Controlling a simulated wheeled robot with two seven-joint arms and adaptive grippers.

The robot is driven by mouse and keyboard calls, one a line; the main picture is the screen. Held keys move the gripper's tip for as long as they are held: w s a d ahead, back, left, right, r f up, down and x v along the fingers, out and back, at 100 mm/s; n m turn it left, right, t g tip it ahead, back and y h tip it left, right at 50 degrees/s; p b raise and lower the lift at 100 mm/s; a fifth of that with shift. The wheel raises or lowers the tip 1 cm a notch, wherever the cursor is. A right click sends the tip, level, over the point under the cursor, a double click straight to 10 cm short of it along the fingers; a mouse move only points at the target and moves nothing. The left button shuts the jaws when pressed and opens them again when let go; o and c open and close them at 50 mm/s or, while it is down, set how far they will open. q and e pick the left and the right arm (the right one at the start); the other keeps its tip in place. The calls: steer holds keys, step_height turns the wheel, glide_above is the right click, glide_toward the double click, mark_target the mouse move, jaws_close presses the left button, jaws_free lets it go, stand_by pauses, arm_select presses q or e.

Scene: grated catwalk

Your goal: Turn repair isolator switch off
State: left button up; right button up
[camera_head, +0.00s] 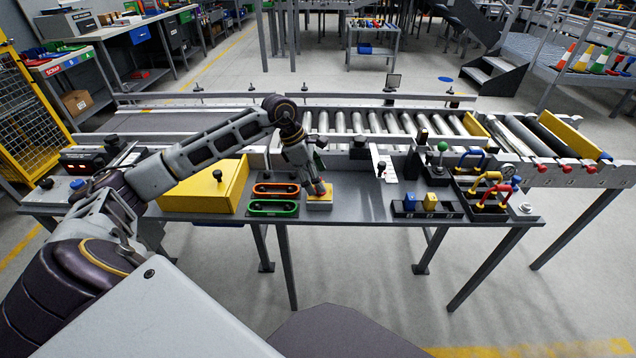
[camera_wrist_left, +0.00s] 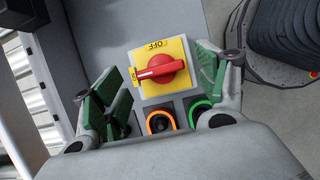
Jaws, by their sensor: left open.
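The isolator switch is a red rotary knob (camera_wrist_left: 160,68) on a yellow plate (camera_wrist_left: 172,90) on the bench. One label, OFF, reads at the plate's top edge in the left wrist view; another is partly hidden at its left edge. The knob's bar lies roughly level there, its end toward the left label. In the head view the yellow switch box (camera_head: 320,205) sits beside the orange and green holders. My left gripper (camera_head: 318,190) is right above it, open, its green-padded fingers (camera_wrist_left: 158,80) on either side of the knob, apart from it. My right gripper is out of view.
An orange slotted holder (camera_head: 276,189) and a green one (camera_head: 273,208) lie just left of the switch. A yellow box (camera_head: 205,190) stands farther left. A roller conveyor (camera_head: 390,122) runs behind.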

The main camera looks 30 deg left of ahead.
arm_select(q)
steer(key=shift+x, duration=0.95)
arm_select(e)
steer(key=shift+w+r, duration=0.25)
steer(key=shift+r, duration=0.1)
arm_select(q)
steer(key=c, duration=1)
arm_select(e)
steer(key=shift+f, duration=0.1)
